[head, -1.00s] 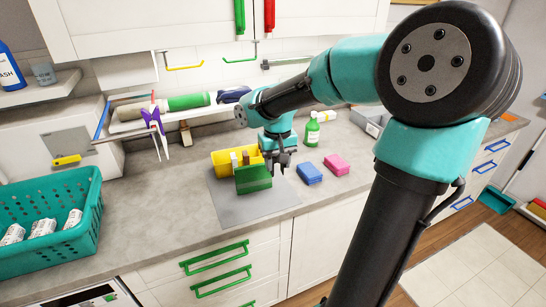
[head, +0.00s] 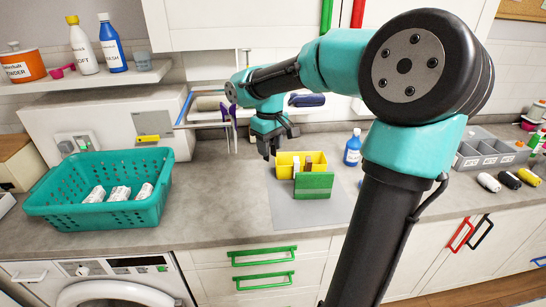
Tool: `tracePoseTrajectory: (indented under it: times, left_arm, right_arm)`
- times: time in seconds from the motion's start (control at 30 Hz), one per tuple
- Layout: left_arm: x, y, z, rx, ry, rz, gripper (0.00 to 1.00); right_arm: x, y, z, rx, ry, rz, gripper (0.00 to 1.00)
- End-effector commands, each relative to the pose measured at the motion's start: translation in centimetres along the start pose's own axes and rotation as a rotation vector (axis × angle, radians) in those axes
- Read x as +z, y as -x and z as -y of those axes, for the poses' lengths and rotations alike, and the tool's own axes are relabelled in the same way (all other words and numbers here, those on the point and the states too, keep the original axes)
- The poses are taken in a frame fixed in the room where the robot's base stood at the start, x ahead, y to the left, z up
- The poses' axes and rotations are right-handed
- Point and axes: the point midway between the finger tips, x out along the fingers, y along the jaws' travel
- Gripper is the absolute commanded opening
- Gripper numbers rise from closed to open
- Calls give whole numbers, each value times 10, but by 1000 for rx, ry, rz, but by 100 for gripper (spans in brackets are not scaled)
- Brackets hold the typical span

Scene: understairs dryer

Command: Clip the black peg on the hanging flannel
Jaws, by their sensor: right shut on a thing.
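My right gripper (head: 270,146) is above the worktop, just left of and above a yellow tub (head: 287,160). Its dark jaws are closed on a small dark thing, seemingly the black peg, which hardly stands out from the fingers. I cannot pick out the hanging flannel for certain. A rail rack (head: 183,112) with a pale roll (head: 208,103) is on the wall behind, and a narrow purple thing (head: 227,114) hangs at its right side, partly behind my right arm. My left gripper is not in view.
A green panel (head: 314,186) stands before the tub on a grey mat (head: 285,215). A blue bottle (head: 352,150) stands right of the tub. A teal basket (head: 100,213) with white rolls is at left. The worktop between basket and mat is clear.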

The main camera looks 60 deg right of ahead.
Motion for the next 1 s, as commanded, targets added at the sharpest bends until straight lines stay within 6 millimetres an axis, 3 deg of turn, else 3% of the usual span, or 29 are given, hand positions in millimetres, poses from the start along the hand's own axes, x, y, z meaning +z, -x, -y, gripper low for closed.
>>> tracePoseTrajectory:
  times: [0.4,1.0]
  left_arm:
    - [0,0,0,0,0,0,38]
    - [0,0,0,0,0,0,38]
  right_arm:
    - [-33,49,-7,0,492,-1,20]
    - [-66,96,-5,0,1068,-2,20]
